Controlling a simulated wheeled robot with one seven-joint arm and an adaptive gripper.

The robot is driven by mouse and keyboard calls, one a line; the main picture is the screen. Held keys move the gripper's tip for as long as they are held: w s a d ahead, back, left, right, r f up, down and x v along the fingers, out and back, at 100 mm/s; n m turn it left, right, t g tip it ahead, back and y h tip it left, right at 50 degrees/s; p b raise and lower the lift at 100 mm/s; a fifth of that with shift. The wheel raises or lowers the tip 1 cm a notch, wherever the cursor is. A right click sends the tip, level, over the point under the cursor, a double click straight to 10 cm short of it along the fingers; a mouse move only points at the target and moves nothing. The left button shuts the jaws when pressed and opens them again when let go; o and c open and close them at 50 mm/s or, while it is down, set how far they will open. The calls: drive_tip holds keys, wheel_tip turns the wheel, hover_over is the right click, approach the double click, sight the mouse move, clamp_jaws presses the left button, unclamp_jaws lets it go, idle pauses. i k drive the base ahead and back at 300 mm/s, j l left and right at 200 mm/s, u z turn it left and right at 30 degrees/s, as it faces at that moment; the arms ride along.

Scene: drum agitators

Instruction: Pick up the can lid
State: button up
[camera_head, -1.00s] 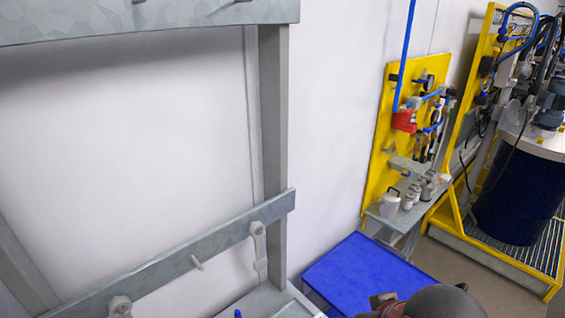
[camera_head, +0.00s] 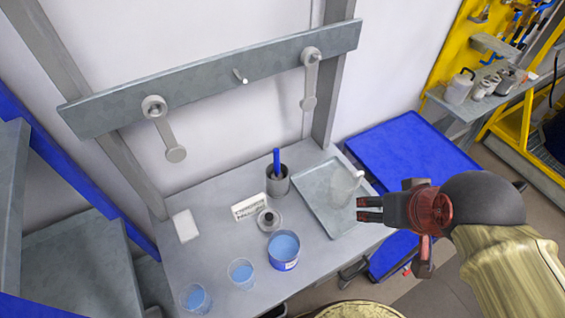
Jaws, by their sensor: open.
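The likely can lid (camera_head: 269,219) is a small round grey disc with a darker centre, lying on the grey table behind an open can (camera_head: 284,252) filled with light blue. My gripper (camera_head: 364,208) comes in from the right, over the table's right side by the tray. It is open, empty and well to the right of the lid, not touching it. Its finger gap is partly hard to make out from this angle.
A grey tray (camera_head: 325,212) lies between the lid and my gripper. A dark cup with a blue handle (camera_head: 277,180), a white labelled block (camera_head: 249,207) and two clear cups of blue liquid (camera_head: 241,274) stand nearby. A blue cart (camera_head: 405,150) is right.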

sight(268, 220)
drive_tip(key=k+u, duration=0.15)
drive_tip(key=u, duration=0.9)
